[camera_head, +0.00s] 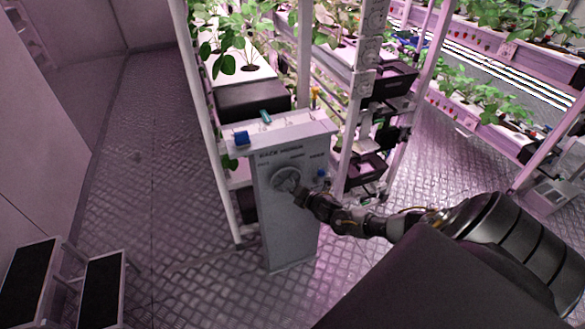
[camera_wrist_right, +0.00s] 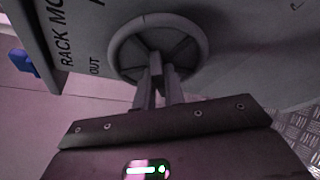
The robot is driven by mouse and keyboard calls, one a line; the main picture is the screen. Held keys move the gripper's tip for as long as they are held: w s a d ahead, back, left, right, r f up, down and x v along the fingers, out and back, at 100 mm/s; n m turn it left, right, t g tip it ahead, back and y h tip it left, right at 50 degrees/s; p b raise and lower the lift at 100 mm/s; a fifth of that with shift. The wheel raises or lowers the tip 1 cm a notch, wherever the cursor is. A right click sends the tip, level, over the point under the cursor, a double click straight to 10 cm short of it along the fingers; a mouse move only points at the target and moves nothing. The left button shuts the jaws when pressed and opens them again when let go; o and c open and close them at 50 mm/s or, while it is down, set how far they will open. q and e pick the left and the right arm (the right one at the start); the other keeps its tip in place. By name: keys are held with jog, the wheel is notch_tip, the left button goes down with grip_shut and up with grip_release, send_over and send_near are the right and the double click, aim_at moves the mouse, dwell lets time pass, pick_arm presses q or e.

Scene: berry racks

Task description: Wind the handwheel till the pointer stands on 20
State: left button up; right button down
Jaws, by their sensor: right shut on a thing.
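The handwheel (camera_head: 281,176) is a grey spoked wheel on the front of the pale rack column (camera_head: 290,225). It fills the upper middle of the right wrist view (camera_wrist_right: 158,19). My right gripper (camera_head: 294,187) reaches it from the right. In the wrist view its two fingers (camera_wrist_right: 156,72) are close together at the wheel's centre, shut on the handwheel; exactly which part they grip is hard to see. Lettering on the column reads RACK MO..., with OUT beside the wheel. I cannot make out a pointer or the number 20. My left gripper is not in view.
A blue block (camera_head: 241,138) and a teal item (camera_head: 265,117) sit on the column's top shelf. A blue knob (camera_head: 321,173) is right of the wheel. Planted racks stand behind. A step stool (camera_head: 103,290) is at lower left; the floor between is clear.

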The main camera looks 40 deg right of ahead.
jog(key=n+g+h+p, duration=0.1)
jog(key=n+h+p, duration=0.1)
jog(key=n, duration=0.1)
jog(key=a+n+g+h+p, duration=0.1)
jog(key=n+h+p, duration=0.1)
jog(key=n+p, duration=0.1)
jog(key=n+g+h+p, duration=0.1)
jog(key=n+h+p, duration=0.1)
jog(key=n+p, duration=0.1)
jog(key=shift+a+f+n, duration=0.2)
jog(key=shift+a+n, duration=0.1)
jog(key=shift+n, duration=0.2)
jog(key=shift+f+n+h+p, duration=0.15)
jog(key=shift+n+h+p, duration=0.3)
jog(key=shift+n+h, duration=0.55)
jog(key=shift+n, duration=0.3)
jog(key=shift+d, duration=0.1)
jog(key=c, duration=1.6)
grip_release()
jog(key=shift+c, duration=0.2)
jog(key=shift+o, duration=0.8)
jog(key=shift+d+r, duration=0.15)
jog(key=shift+r, duration=0.05)
